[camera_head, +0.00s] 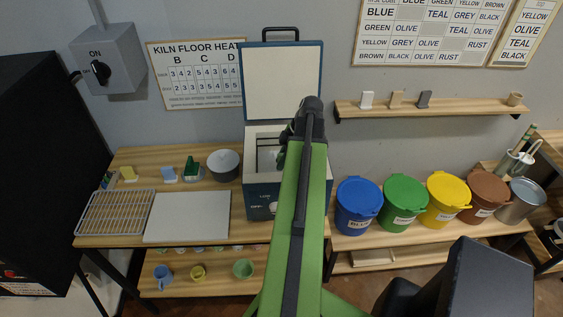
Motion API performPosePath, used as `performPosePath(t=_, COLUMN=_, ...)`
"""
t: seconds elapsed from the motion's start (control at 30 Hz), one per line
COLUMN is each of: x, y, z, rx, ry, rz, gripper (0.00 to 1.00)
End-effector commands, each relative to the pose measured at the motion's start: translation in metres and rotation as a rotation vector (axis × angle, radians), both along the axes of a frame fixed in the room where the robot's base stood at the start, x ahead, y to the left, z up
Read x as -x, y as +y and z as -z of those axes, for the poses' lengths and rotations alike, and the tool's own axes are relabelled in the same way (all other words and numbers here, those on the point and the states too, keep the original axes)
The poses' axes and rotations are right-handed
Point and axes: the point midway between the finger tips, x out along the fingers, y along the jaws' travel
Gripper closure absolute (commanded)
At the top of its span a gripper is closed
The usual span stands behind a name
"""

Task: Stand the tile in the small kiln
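The small kiln (259,201) stands on the wooden bench, blue-grey outside and pale inside. Its lid (284,80) is raised, and a thin dark rack shows in its left part. My green arm reaches over the kiln and hides its right part. My gripper (283,156) is at the kiln's opening, mostly behind the arm; its fingers and anything between them cannot be made out. I cannot tell which tile is meant. Small upright tiles stand on the wall shelf: white (367,99), tan (396,98) and dark grey (424,98).
Left of the kiln are a wire rack (116,212), a white board (187,217), a grey bowl (223,165) and small yellow, blue and green pieces. Right are blue (358,205), green (404,202), yellow and brown lidded buckets. A black cabinet (45,160) stands far left.

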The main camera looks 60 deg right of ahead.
Motion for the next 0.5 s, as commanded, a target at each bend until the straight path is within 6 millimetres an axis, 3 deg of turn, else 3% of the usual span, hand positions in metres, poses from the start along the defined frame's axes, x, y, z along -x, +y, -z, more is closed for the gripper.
performPosePath(t=0.1, x=0.0005, y=-0.0004, z=-0.0004, rx=0.0, ry=0.0, rz=0.001, gripper=0.64)
performPosePath(t=0.5, x=0.0011, y=-0.0008, z=-0.0069, rx=0.0, ry=0.0, rz=0.002, gripper=0.64)
